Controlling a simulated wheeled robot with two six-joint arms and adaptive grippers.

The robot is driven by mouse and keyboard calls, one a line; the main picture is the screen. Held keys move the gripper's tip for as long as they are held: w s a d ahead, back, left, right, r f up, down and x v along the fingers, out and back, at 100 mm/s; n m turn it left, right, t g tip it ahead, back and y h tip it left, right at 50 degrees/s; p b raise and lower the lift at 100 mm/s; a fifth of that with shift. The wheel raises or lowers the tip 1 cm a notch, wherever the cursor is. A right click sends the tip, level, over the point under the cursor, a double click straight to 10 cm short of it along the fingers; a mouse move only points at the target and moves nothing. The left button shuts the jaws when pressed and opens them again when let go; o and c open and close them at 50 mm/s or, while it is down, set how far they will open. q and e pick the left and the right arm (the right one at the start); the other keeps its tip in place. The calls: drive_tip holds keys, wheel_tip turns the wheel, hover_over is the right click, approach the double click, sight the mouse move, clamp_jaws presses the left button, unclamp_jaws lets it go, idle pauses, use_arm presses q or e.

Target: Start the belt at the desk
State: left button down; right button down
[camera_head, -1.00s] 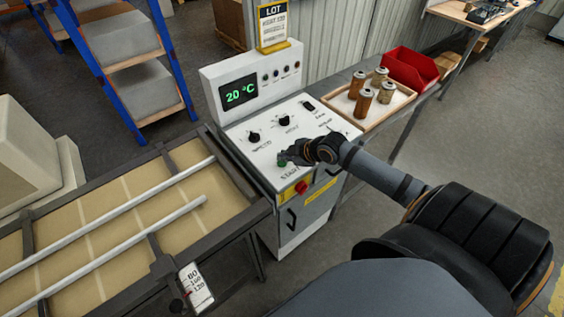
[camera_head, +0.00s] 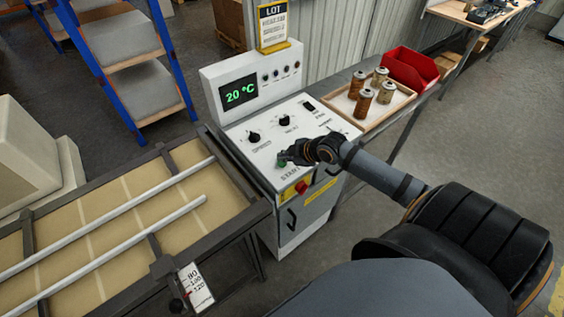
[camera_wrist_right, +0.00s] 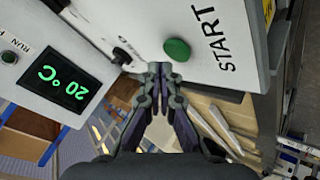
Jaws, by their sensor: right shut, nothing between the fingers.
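The white control desk (camera_head: 262,135) stands in the middle of the head view. Its green START button (camera_head: 281,163) is on the sloped panel, partly covered by my right gripper (camera_head: 285,156). In the right wrist view the green button (camera_wrist_right: 177,50) shows whole, just beyond the shut, empty fingertips (camera_wrist_right: 160,68); a small gap seems to lie between. The display (camera_head: 239,92) reads 20 °C. The belt (camera_head: 110,215) with two pale rails lies left of the desk. My left gripper is out of view.
A red stop button (camera_head: 301,187) sits on the desk's front below START. Black knobs (camera_head: 285,120) are on the panel. A wooden tray (camera_head: 345,104) with several cartridges and a red bin (camera_head: 409,68) stand to the right. A blue-framed rack (camera_head: 163,50) stands behind.

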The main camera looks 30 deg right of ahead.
sight(284, 164)
drive_tip(key=shift+f+b, duration=0.35)
drive_tip(key=shift+f, duration=0.1)
drive_tip(key=shift+f+b, duration=0.4)
drive_tip(key=shift+f, duration=0.05)
idle(0.6)
drive_tip(key=shift+r, duration=0.1)
drive_tip(key=shift+r+p, duration=0.75)
drive_tip(key=shift+r, duration=0.05)
wheel_tip(284, 164, up, 5)
drive_tip(key=p, duration=0.4)
drive_tip(key=shift+r+p, duration=0.1)
drive_tip(key=shift+p, duration=0.3)
